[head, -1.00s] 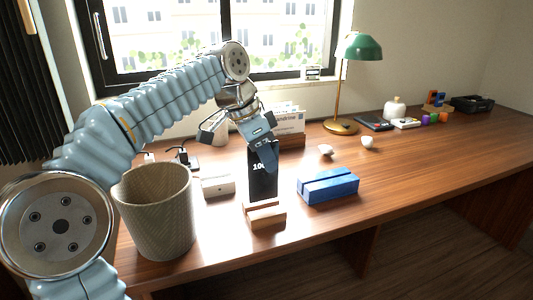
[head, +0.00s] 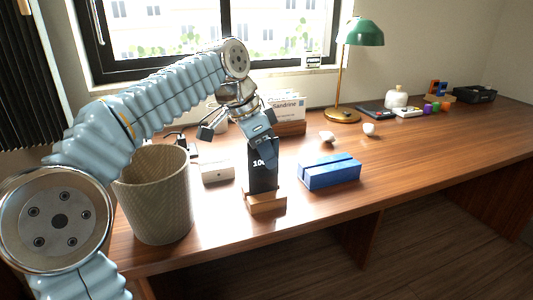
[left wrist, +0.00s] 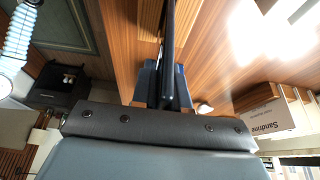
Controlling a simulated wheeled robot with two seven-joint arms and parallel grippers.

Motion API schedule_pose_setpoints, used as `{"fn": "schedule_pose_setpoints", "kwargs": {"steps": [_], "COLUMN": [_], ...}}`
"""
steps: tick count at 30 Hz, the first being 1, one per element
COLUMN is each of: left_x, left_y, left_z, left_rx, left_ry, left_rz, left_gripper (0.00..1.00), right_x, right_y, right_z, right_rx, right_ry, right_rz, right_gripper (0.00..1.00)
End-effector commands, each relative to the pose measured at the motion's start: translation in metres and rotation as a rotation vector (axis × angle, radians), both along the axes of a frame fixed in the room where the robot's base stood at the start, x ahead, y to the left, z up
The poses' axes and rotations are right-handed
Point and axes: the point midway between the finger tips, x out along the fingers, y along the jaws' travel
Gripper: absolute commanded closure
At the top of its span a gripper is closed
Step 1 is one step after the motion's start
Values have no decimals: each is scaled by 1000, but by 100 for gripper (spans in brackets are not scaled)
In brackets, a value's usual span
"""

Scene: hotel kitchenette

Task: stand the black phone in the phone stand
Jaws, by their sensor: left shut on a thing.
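The black phone (head: 263,179) stands nearly upright, with light digits on its face. Its lower end meets the small wooden phone stand (head: 267,203); whether it rests fully in the slot I cannot tell. My left gripper (head: 264,151) is shut on the phone's upper part from above. In the left wrist view the phone (left wrist: 170,45) shows edge-on between the blue fingers (left wrist: 164,88), with part of the wooden stand (left wrist: 149,20) beyond. My right gripper is not in view.
A blue slotted block (head: 330,173) lies right of the stand. A woven bin (head: 158,200) stands to the left, with a small white box (head: 217,171) between. A card holder (head: 288,112) is behind. The desk's right front is clear.

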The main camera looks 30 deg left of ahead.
Motion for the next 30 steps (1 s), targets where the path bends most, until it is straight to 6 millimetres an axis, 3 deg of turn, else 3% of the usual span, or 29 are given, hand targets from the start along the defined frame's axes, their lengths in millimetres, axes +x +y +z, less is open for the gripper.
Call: {"fn": "schedule_pose_setpoints", "kwargs": {"steps": [5, 6, 11, 22, 26, 30], "left_x": [0, 0, 0, -2, -7, -17], "left_y": [0, 0, 0, 1, 6, 15], "left_z": [0, 0, 0, 6, 27, 60], "left_rx": [-1, -1, 0, 0, 0, 0], "left_ry": [-1, -1, 0, 0, -3, -4], "left_rz": [0, 0, 0, 0, 1, 0], "left_gripper": [100, 82, 57, 56, 56, 56], "right_x": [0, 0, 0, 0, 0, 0], "right_y": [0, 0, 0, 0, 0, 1], "right_z": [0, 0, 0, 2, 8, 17], "right_rx": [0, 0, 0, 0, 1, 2], "right_ry": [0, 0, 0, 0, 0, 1], "right_rz": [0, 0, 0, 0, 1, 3], "right_gripper": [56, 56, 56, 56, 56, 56]}}
